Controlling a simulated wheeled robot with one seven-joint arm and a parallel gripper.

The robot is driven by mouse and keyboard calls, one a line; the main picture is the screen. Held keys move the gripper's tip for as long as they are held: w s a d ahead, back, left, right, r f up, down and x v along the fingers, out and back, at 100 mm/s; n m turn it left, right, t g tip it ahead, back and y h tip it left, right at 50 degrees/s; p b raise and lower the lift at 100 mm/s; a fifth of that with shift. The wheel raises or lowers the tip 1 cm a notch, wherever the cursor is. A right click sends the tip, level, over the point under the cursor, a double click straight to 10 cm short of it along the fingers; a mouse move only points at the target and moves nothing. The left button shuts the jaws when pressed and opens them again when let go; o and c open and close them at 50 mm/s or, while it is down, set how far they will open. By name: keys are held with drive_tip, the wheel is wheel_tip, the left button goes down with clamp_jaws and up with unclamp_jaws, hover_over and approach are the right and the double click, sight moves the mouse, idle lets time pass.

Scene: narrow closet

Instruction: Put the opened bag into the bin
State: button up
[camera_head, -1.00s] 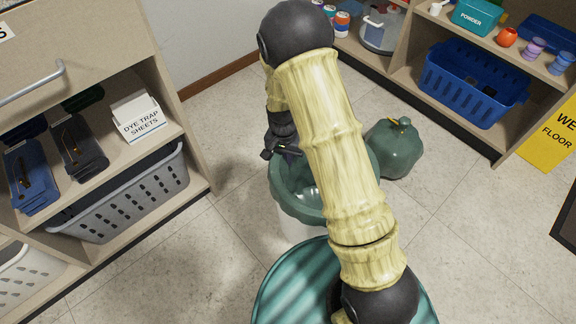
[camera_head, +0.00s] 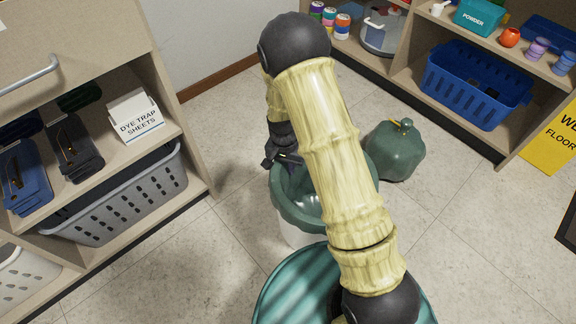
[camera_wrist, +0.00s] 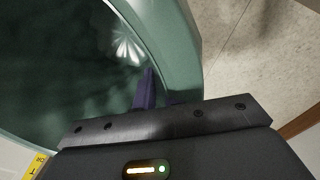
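The opened green bag (camera_head: 288,207) lines the white bin (camera_head: 291,236), with its edge folded over the rim; part of it is hidden behind my arm. My gripper (camera_head: 284,163) is at the back left of the bag's rim, pointing down. In the wrist view the bag's dark inside (camera_wrist: 60,65) fills the left, and its rim runs down the right of centre. A purple finger pad (camera_wrist: 147,90) of my gripper is against or just inside that rim. Whether the fingers are closed on the bag's edge is unclear.
A full, tied green bag (camera_head: 396,152) stands on the floor right of the bin. Shelves with a grey basket (camera_head: 122,199) are at left; shelves with a blue basket (camera_head: 474,83) are at upper right. A yellow wet-floor sign (camera_head: 553,140) stands at right. Floor between is clear.

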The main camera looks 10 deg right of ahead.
wheel_tip(320, 180, up, 12)
drive_tip(key=p, duration=0.7)
drive_tip(key=shift+w+a+r+p, duration=0.15)
drive_tip(key=shift+w+a+p, duration=0.05)
drive_tip(key=shift+a+p, duration=0.15)
drive_tip(key=s+d+r+n+t, duration=0.1)
drive_tip(key=s+d+r+n, duration=0.1)
drive_tip(key=s+d+r, duration=0.3)
drive_tip(key=s+d+r+n+t, duration=0.2)
drive_tip(key=s+d+r, duration=0.3)
drive_tip(key=s+r, duration=0.4)
drive_tip(key=shift+s+d+r+n+y, duration=0.35)
drive_tip(key=shift+r+n, duration=0.25)
drive_tip(key=shift+r, duration=0.35)
drive_tip(key=shift+w, duration=0.1)
